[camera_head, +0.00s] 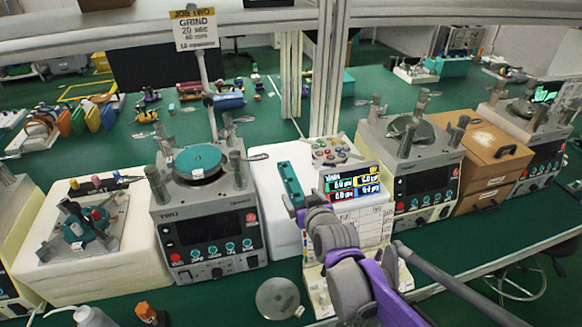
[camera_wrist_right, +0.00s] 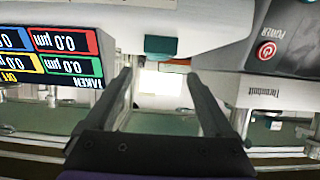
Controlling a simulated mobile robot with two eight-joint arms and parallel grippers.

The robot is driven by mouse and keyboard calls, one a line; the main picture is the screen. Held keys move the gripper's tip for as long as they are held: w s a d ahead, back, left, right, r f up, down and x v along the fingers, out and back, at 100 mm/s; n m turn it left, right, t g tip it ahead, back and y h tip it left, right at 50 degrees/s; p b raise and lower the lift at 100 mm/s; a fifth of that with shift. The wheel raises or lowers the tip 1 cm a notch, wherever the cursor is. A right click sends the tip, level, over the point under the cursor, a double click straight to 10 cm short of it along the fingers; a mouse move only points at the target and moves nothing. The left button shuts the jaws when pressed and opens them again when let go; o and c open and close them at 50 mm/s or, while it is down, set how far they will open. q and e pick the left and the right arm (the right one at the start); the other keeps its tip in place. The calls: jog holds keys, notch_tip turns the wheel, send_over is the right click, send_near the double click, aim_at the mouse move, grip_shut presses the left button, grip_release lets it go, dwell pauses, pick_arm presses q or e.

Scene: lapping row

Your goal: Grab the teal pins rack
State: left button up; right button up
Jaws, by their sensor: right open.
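The teal pins rack (camera_head: 290,184) is a narrow teal bar with small holes along its top. In the head view it lies on a white block, left of the lit readout. In the wrist view its end shows as a teal block (camera_wrist_right: 161,46) against a pale surface, ahead of and between my fingers. My right gripper (camera_head: 300,208) is at the near end of the rack; the same gripper shows in the wrist view (camera_wrist_right: 162,82) with its fingers wide apart and nothing between them. Whether a finger touches the rack cannot be told. My left gripper is not in view.
A grey lapping machine (camera_head: 212,232) stands left of the rack. The lit readout (camera_head: 352,184) and a tray of coloured knobs (camera_head: 335,150) stand close at its right. A sign post (camera_head: 208,85) rises behind. A round grey disc (camera_head: 278,298) lies at the front.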

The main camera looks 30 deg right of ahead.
aim_at(292, 183)
jog(key=x, duration=0.5)
jog(key=shift+b, duration=0.3)
jog(key=shift+r+x, duration=0.1)
jog(key=shift+x, duration=1.2)
jog(key=shift+r+x, duration=0.15)
jog(key=shift+x, duration=1.1)
jog(key=shift+d, duration=0.1)
jog(key=shift+c, duration=0.3)
grip_shut()
